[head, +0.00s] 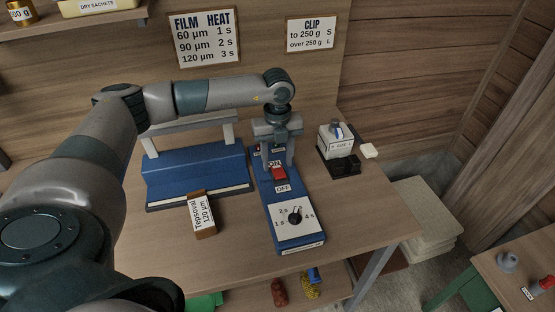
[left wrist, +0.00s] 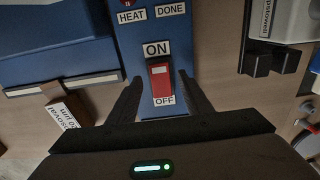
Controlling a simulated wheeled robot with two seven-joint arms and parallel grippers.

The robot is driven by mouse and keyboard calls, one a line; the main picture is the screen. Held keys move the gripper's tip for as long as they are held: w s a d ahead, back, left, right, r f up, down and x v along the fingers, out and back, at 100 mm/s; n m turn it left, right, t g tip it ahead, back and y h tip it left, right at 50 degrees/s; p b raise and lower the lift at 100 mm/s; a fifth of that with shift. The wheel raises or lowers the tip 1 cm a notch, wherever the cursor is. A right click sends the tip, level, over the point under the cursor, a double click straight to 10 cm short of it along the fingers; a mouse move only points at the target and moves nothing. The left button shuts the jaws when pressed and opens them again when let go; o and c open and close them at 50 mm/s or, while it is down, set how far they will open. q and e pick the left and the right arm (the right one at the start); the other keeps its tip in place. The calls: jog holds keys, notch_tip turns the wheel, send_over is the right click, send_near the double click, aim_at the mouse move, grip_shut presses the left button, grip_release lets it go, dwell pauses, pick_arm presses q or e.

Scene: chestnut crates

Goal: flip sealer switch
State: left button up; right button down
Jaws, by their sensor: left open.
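The red rocker switch (head: 279,174) sits on the blue control box (head: 287,233), between an ON label and an OFF label. In the left wrist view the red switch (left wrist: 161,84) shows a pale mark at its ON end; I cannot tell which end is pressed in. My left gripper (head: 278,162) points down over the box by the ON end. In the left wrist view my left gripper (left wrist: 160,78) is open and empty, one finger on each side of the switch. Contact cannot be told. My right gripper is not in view.
The blue sealer with its pale bar (head: 188,174) stands left of the box. A film block marked 120 µm (head: 202,214) lies before it. A dial (head: 295,216) is on the box's near end. A clip box (head: 335,143) stands right. The table's front right is clear.

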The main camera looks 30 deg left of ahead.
pick_arm(q)
jog(key=shift+f, duration=0.8)
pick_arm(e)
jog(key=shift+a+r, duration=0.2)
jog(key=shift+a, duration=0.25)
